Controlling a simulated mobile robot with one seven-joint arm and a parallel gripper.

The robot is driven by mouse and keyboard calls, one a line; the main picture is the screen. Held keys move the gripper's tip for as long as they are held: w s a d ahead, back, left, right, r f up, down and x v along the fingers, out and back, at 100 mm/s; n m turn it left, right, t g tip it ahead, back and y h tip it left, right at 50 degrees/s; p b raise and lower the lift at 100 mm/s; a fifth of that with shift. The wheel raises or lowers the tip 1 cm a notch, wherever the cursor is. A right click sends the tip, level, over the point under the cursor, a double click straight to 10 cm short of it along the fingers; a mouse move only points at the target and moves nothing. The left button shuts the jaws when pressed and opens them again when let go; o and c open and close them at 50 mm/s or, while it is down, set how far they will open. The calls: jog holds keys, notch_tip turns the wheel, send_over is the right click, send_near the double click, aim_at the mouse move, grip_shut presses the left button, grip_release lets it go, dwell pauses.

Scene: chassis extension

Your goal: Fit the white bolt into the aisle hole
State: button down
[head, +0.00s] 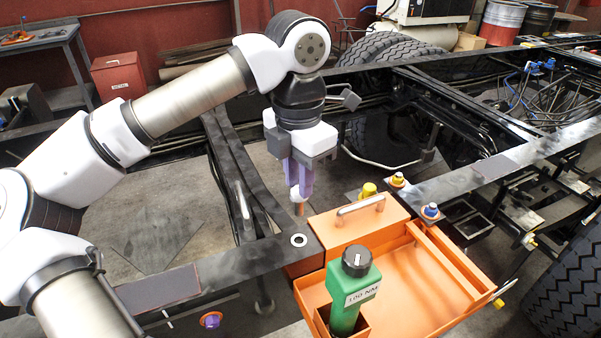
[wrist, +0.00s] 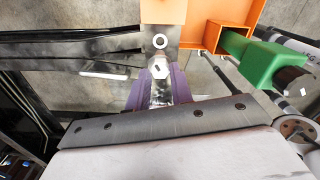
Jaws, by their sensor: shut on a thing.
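My gripper (head: 299,194) points down with its purple fingers shut on the white bolt. In the wrist view the bolt's white end (wrist: 160,68) shows between the fingertips. In the head view the fingers hide most of it and a small orange tip sticks out below. A hole with a white ring (head: 298,240), seemingly the aisle hole, is in the black beam beside the orange box. It also shows in the wrist view (wrist: 160,41), just beyond the bolt. The bolt is above and apart from the hole, behind it in the head view.
An orange tray (head: 400,313) holds a green tool (head: 350,300) marked 100 NM, close right of the hole. An orange box with a handle (head: 360,209) stands behind. Yellow (head: 368,190) and blue-topped (head: 431,210) fasteners stand nearby. Black chassis beams surround open gaps.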

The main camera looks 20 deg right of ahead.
aim_at(299, 215)
jog(key=shift+f+b, duration=2.5)
jog(key=shift+f, duration=0.4)
jog(key=shift+f+b, duration=2.6)
jog(key=shift+f, duration=0.2)
jog(key=c, duration=1.1)
grip_release()
jog(key=shift+c, duration=0.2)
notch_tip(299, 215, up, 14)
jog(key=shift+f, duration=0.1)
